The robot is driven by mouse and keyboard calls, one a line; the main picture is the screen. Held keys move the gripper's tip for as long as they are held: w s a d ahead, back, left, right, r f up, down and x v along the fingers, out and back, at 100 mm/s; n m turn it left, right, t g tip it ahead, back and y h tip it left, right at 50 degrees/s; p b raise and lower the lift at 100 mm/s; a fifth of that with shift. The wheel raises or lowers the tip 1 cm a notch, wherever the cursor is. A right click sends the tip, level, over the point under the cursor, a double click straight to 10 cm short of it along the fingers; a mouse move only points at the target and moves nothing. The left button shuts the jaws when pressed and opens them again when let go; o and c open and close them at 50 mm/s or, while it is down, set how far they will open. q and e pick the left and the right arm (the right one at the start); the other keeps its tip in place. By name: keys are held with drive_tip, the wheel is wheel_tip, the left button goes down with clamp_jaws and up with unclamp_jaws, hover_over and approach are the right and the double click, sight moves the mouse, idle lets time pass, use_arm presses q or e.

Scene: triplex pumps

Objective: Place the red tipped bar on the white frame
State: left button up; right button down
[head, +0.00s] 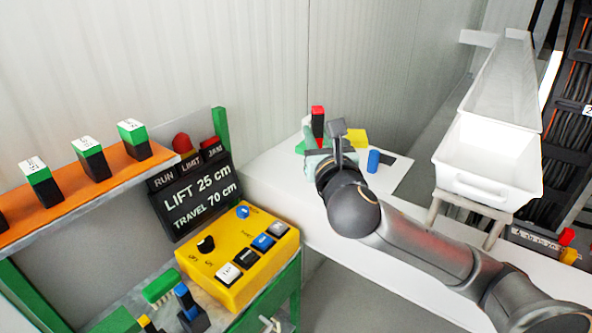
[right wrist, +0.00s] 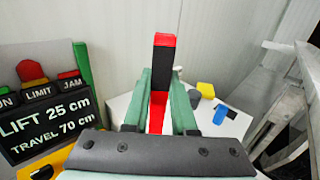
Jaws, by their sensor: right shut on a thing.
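The red tipped bar (head: 318,124) is black with a red top and stands upright at my right gripper (head: 320,153). In the right wrist view, the bar (right wrist: 163,68) rises between the two green fingers of the gripper (right wrist: 163,98), which is shut on it. A red part also shows low between the fingers. The bar's lower end is hidden, so I cannot tell if it touches the white table. A pale frame-like stand (head: 436,212) carries a white bin at the right; I cannot tell if it is the white frame. My left gripper is not in view.
The white table (head: 275,185) holds a blue cylinder (head: 373,161), a yellow piece (head: 357,138) and a flat black piece (head: 388,159) close to my gripper. The white bin (head: 487,160) stands right. A yellow button box (head: 235,265) and an orange shelf (head: 100,187) stand left.

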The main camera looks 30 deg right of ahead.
drive_tip(key=w+d+f, duration=0.2)
drive_tip(key=w+f, duration=0.2)
drive_tip(key=w+d+f+b, duration=0.1)
drive_tip(key=w+d+f, duration=0.1)
drive_tip(key=w+f, duration=0.2)
drive_tip(key=w+d+f, duration=0.2)
drive_tip(key=w+f, duration=0.2)
drive_tip(key=shift+w+d+f, duration=0.25)
drive_tip(key=shift+f, duration=0.05)
drive_tip(key=c, duration=1.2)
unclamp_jaws()
drive_tip(key=shift+f, duration=0.25)
drive_tip(key=o, duration=0.5)
drive_tip(key=shift+r, duration=0.1)
